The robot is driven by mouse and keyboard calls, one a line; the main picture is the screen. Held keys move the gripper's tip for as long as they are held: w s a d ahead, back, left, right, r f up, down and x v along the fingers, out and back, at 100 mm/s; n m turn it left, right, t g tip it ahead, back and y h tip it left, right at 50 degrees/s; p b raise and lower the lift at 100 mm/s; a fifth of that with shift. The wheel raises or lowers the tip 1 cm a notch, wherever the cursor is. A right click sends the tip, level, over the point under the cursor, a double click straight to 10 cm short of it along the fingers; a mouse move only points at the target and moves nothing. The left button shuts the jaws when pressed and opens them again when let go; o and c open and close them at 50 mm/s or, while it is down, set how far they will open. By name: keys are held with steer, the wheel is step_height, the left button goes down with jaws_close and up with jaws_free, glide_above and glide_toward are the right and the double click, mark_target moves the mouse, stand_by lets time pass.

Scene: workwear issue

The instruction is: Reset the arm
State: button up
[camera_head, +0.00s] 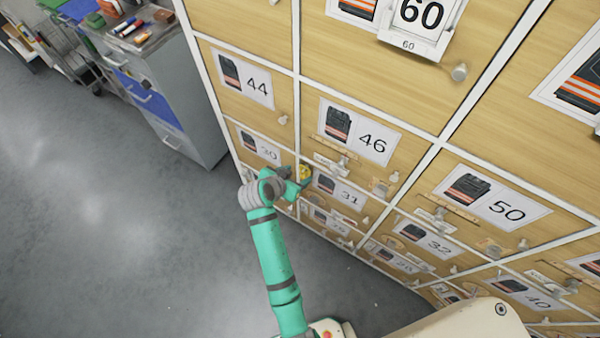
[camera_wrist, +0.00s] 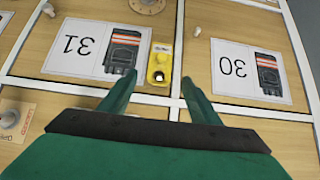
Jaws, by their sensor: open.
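My arm (camera_head: 273,250) is green with grey joints and reaches up from the bottom of the head view to the wooden locker front. My gripper (camera_head: 302,178) is at the locker front beside the doors labelled 30 and 31. In the wrist view my gripper (camera_wrist: 159,88) has its two green fingers apart, with nothing held between them. A small yellow fitting with a dark round spot (camera_wrist: 158,68) is on the locker front just beyond the fingertips, between the 31 label (camera_wrist: 95,48) and the 30 label (camera_wrist: 247,72). Whether the fingers touch the front, I cannot tell.
The numbered locker doors (camera_head: 268,25) with white frames and protruding knobs fill the right side. A grey cabinet (camera_head: 185,75) with tools on top stands at the upper left. The grey floor (camera_head: 100,230) to the left of my arm is clear.

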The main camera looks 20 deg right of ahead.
steer(key=v, duration=0.6)
steer(key=shift+s+a, duration=0.1)
steer(key=shift+a, duration=0.05)
steer(key=s+a+f+n+t+y, duration=0.3)
steer(key=s+a+n, duration=0.15)
steer(key=s, duration=0.35)
steer(key=s+a+f+n+t+y, duration=0.2)
steer(key=s+a+n, duration=0.1)
steer(key=s+a, duration=0.35)
steer(key=s+r+n+t+y, duration=0.2)
steer(key=s+r+n+t, duration=0.1)
steer(key=s+r, duration=1.1)
steer(key=s+t, duration=0.1)
steer(key=s, duration=0.1)
steer(key=shift+s+a+r+t, duration=0.35)
steer(key=shift+s+t, duration=0.05)
